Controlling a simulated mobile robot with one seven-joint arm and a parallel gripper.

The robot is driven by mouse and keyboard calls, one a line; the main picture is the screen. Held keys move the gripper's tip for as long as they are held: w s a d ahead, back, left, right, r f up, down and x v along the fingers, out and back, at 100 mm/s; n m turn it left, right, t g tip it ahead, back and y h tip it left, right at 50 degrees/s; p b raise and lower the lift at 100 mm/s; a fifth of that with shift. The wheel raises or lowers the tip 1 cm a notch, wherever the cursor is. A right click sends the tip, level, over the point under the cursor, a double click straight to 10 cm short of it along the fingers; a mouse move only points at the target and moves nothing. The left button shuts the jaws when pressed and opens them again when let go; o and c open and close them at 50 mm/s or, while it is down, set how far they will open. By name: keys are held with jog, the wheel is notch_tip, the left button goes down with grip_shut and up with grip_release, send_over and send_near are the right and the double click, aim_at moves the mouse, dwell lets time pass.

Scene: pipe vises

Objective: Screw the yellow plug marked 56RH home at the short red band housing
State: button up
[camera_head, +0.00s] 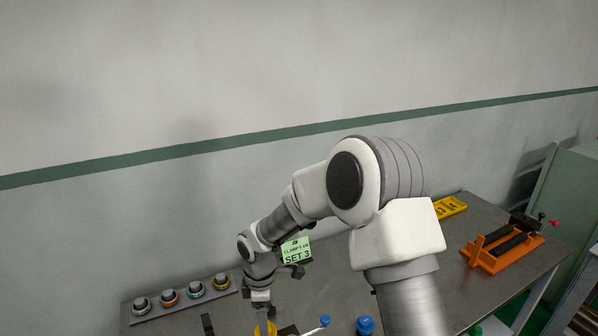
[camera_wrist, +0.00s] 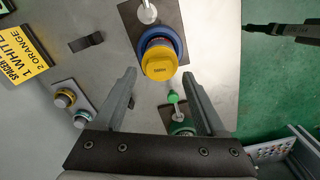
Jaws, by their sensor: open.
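A round yellow plug (camera_wrist: 159,64) sits at a blue-ringed housing (camera_wrist: 181,42) on a dark plate in the wrist view. Its small dark marking is too small to read for sure. My gripper (camera_wrist: 159,76) is open, with one finger on each side just short of the plug and nothing visibly held. In the head view my gripper (camera_head: 262,300) points down above a yellow piece (camera_head: 263,330) cut by the bottom edge.
A green housing (camera_wrist: 183,127) with a green-knobbed lever (camera_wrist: 173,97) lies close below the plug. A strip of ringed knobs (camera_head: 168,297) stands at the bench's left. A green SET 3 sign (camera_head: 297,250) is near my arm. An orange vise (camera_head: 500,251) stands at right.

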aim_at(272, 330)
jog(key=shift+f+b, duration=0.85)
jog(key=shift+f, duration=0.3)
jog(key=shift+c, duration=0.3)
grip_shut()
jog(key=shift+f+m+b, duration=0.15)
jog(key=shift+m+b, duration=0.45)
jog(key=shift+m, duration=0.3)
jog(key=m+b, duration=0.2)
jog(key=m, duration=0.5)
jog(key=shift+b, duration=0.4)
jog(key=m+b, duration=0.1)
jog(key=m, duration=0.4)
jog(key=shift+m, duration=0.3)
